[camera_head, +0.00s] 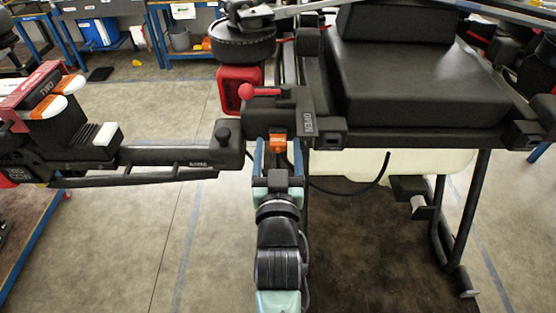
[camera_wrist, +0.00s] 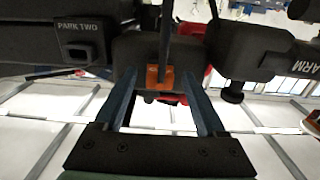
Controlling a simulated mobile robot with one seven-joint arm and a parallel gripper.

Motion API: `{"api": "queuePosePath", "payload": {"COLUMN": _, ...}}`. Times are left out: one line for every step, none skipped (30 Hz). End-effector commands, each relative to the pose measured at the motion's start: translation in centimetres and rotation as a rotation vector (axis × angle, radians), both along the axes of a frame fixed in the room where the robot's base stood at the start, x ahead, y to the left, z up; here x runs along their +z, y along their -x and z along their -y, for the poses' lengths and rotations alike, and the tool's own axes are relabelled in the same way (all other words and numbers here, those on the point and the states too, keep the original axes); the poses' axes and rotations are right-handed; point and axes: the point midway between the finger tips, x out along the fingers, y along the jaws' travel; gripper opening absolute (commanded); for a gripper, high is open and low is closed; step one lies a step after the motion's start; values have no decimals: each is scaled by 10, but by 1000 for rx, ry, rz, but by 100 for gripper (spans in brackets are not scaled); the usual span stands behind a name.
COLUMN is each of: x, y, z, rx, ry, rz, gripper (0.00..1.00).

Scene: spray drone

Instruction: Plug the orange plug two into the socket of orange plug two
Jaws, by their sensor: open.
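My gripper (camera_head: 278,150) is open in the middle of the head view, pointing away toward the drone's black arm joint. An orange block (camera_head: 278,142), seemingly the orange plug two, sits at the front of this joint between my two blue fingers. In the wrist view the orange block (camera_wrist: 160,77) is also between the spread fingers, with gaps on both sides. A dark bar or cable runs up from it. I cannot tell whether it is seated in a socket; no separate socket is visible.
The drone's black arm (camera_head: 170,156) stretches left to a unit with white-and-orange parts (camera_head: 48,106). A black cable (camera_head: 375,178) hangs below the pale tank (camera_head: 430,163). Floor at lower left is clear.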

Motion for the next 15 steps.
{"api": "queuePosePath", "payload": {"x": -1, "y": 3, "z": 0, "rx": 0, "ry": 0, "rz": 0, "gripper": 73}}
{"api": "queuePosePath", "payload": {"x": -1, "y": 6, "z": 0, "rx": 0, "ry": 0, "rz": 0, "gripper": 73}}
{"api": "queuePosePath", "payload": {"x": -3, "y": 10, "z": 0, "rx": 0, "ry": 0, "rz": 0, "gripper": 73}}
{"api": "queuePosePath", "payload": {"x": -3, "y": 13, "z": 0, "rx": 0, "ry": 0, "rz": 0, "gripper": 73}}
{"api": "queuePosePath", "payload": {"x": -3, "y": 18, "z": 0, "rx": 0, "ry": 0, "rz": 0, "gripper": 73}}
{"api": "queuePosePath", "payload": {"x": -4, "y": 24, "z": 0, "rx": 0, "ry": 0, "rz": -1, "gripper": 73}}
{"api": "queuePosePath", "payload": {"x": -4, "y": 29, "z": 0, "rx": 0, "ry": 0, "rz": 0, "gripper": 73}}
{"api": "queuePosePath", "payload": {"x": -5, "y": 35, "z": 0, "rx": 0, "ry": -1, "rz": -1, "gripper": 73}}
{"api": "queuePosePath", "payload": {"x": -5, "y": 43, "z": 0, "rx": 0, "ry": -1, "rz": -1, "gripper": 73}}
{"api": "queuePosePath", "payload": {"x": -5, "y": 49, "z": 0, "rx": 0, "ry": -1, "rz": -1, "gripper": 73}}
{"api": "queuePosePath", "payload": {"x": -5, "y": 55, "z": 0, "rx": 0, "ry": -1, "rz": -1, "gripper": 73}}
{"api": "queuePosePath", "payload": {"x": -5, "y": 63, "z": 0, "rx": 0, "ry": -1, "rz": -1, "gripper": 73}}
{"api": "queuePosePath", "payload": {"x": -5, "y": 69, "z": 0, "rx": 0, "ry": -1, "rz": 0, "gripper": 73}}
{"api": "queuePosePath", "payload": {"x": -5, "y": 74, "z": 0, "rx": 0, "ry": -1, "rz": -2, "gripper": 73}}
{"api": "queuePosePath", "payload": {"x": -4, "y": 82, "z": 0, "rx": 0, "ry": -1, "rz": -2, "gripper": 73}}
